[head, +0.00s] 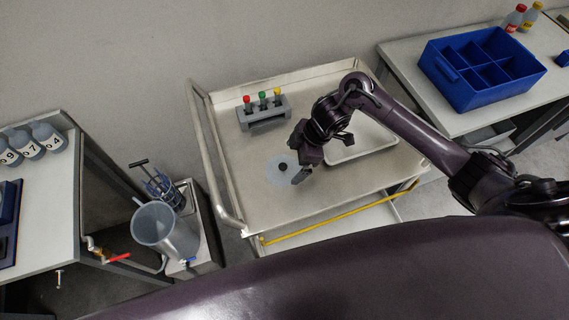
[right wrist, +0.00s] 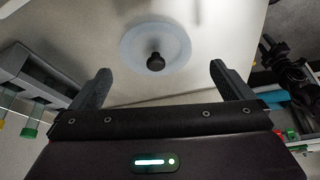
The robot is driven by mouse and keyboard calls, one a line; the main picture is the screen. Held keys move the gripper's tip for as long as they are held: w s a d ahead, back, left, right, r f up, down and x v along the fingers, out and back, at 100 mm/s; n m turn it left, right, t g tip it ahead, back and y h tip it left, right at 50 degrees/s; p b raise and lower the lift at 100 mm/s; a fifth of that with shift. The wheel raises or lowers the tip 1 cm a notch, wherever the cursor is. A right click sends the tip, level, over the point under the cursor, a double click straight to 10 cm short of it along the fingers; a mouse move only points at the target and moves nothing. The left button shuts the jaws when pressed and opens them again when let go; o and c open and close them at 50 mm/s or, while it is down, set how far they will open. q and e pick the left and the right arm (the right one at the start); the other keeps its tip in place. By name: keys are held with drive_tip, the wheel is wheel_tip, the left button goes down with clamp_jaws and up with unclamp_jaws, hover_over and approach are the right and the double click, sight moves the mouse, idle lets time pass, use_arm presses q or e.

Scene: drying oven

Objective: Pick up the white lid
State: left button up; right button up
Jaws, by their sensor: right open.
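The white lid (head: 274,172) is a round, pale disc with a small black knob, lying on the cart top. In the right wrist view the lid (right wrist: 178,46) lies beyond the fingertips, with its knob between them in the picture. My right gripper (head: 299,171) is open and empty, over the right edge of the lid in the head view. In the right wrist view the two fingers of my right gripper (right wrist: 160,72) are spread wide, and nothing is between them. My left gripper is not in view.
A grey rack (head: 263,117) with capped tubes stands behind the lid. A white tray (head: 372,140) lies right of it, partly behind my right arm. The cart has a raised rim and a rail (head: 216,165) on its left. A blue divided crate (head: 470,92) sits on the right table.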

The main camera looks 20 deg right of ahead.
sight(289, 169)
drive_tip(key=shift+a+f, duration=0.25)
drive_tip(key=shift+f, duration=0.25)
drive_tip(key=f, duration=0.1)
drive_tip(key=f+p, duration=0.1)
drive_tip(key=shift+w+a+f, duration=0.15)
drive_tip(key=shift+w+f, duration=0.25)
drive_tip(key=shift+w+a+f, duration=0.1)
drive_tip(key=shift+a+f, duration=0.15)
drive_tip(key=shift+f, duration=0.35)
drive_tip(key=c, duration=0.6)
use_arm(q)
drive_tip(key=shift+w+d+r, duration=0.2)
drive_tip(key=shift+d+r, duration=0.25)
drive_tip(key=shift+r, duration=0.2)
use_arm(e)
drive_tip(key=shift+c, duration=0.4)
